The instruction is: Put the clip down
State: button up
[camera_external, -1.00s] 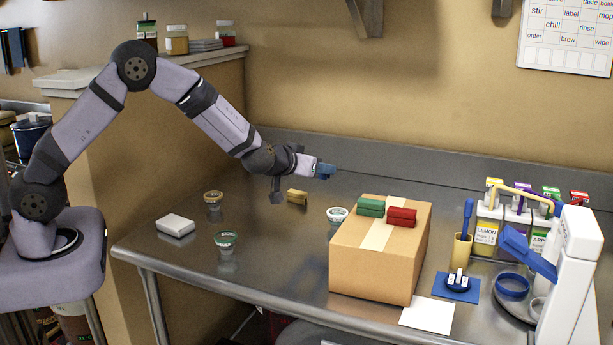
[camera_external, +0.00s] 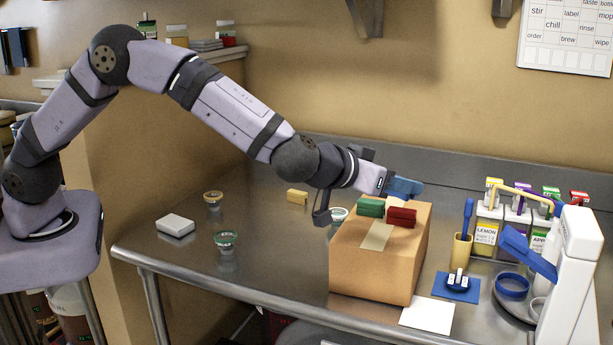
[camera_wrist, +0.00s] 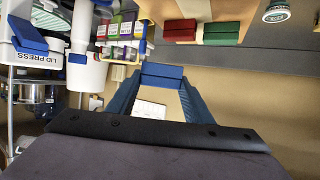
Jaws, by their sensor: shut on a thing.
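My gripper (camera_external: 405,187) has blue fingers and is above the back of the cardboard box (camera_external: 365,268). In the wrist view its fingertips (camera_wrist: 162,78) are shut on a blue clip (camera_wrist: 162,70), held clear of any surface. In the outside view the blue clip is hard to tell from the fingers. A green clip (camera_external: 370,207) and a red clip (camera_external: 402,217) lie side by side on the box top, near and below my gripper.
Lidded cups (camera_external: 226,240) and a white block (camera_external: 175,225) stand on the table's left. Right of the box are a yellow holder (camera_external: 462,249), a carton rack (camera_external: 515,222) and a white lid press (camera_external: 578,260). A white sheet (camera_external: 428,314) lies in front.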

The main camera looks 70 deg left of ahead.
aim_at(384, 245)
jog(key=shift+w+a+r, duration=0.1)
jog(key=shift+a+r, duration=0.2)
jog(key=shift+a+r+n+g+y, duration=0.2)
jog(key=shift+a+n+y, duration=0.15)
jog(key=shift+a, duration=0.15)
jog(key=shift+a+r+n+g+y, duration=0.15)
jog(key=shift+a+n+g+y, duration=0.05)
jog(key=shift+a+n+y, duration=0.2)
jog(key=shift+m+h, duration=0.25)
jog(key=shift+s+a+f+p, duration=0.15)
jog(key=shift+f+p, duration=0.1)
jog(key=shift+f, duration=1.45)
jog(key=shift+a+f+p, duration=0.1)
jog(key=shift+f+p, duration=0.2)
jog(key=shift+f, duration=1.4)
jog(key=shift+s+a+f+p, duration=0.15)
jog(key=shift+f+p, duration=0.1)
jog(key=shift+f, duration=1.45)
jog(key=shift+f, duration=0.2)
jog(key=o, duration=1)
jog(key=shift+r, duration=0.1)
jog(key=shift+r, duration=0.15)
